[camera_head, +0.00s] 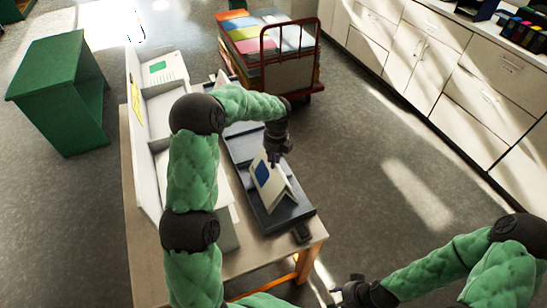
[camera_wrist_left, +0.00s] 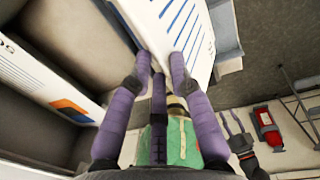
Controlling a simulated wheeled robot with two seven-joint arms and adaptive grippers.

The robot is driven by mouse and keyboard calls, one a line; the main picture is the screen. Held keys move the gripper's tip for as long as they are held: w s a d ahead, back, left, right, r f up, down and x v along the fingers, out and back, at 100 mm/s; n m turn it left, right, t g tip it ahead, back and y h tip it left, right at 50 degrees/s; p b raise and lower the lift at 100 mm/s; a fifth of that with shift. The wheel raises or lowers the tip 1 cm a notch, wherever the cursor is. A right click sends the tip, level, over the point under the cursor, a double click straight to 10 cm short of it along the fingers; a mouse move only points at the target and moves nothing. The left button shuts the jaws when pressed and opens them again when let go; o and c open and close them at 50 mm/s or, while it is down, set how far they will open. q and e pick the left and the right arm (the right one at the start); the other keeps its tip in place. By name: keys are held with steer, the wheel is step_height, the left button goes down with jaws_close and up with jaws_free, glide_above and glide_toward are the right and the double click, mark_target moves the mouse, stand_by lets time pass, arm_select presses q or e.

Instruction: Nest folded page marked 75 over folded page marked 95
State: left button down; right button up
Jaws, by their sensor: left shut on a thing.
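A white folded page (camera_head: 282,192) with a dark blue square shows as a tent shape at the near end of the dark tray (camera_head: 293,217). My left gripper (camera_head: 274,157) is shut on its top fold. In the left wrist view the fingers (camera_wrist_left: 160,68) pinch the edge of this white page with blue lines (camera_wrist_left: 182,24). I cannot tell whether it touches the tray or whether another page lies under it. No number 75 or 95 is readable. My right gripper (camera_head: 352,292) is low at the bottom, away from the table, its jaws unclear.
A white compartment rack (camera_head: 143,170) runs along the table's left side, with a green-marked card (camera_head: 158,72) in its far compartment. A red-railed cart (camera_head: 285,75) stands beyond the table. A green cabinet (camera_head: 52,85) is at left. Floor right of the table is clear.

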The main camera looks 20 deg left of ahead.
arm_select(q)
steer(key=shift+f+b, duration=0.8)
steer(key=shift+f, duration=1.25)
steer(key=c, duration=1.1)
jaws_free()
steer(key=shift+o, duration=0.2)
steer(key=r, duration=1.2)
steer(key=shift+w+d, duration=0.3)
steer(key=shift+f, duration=0.1)
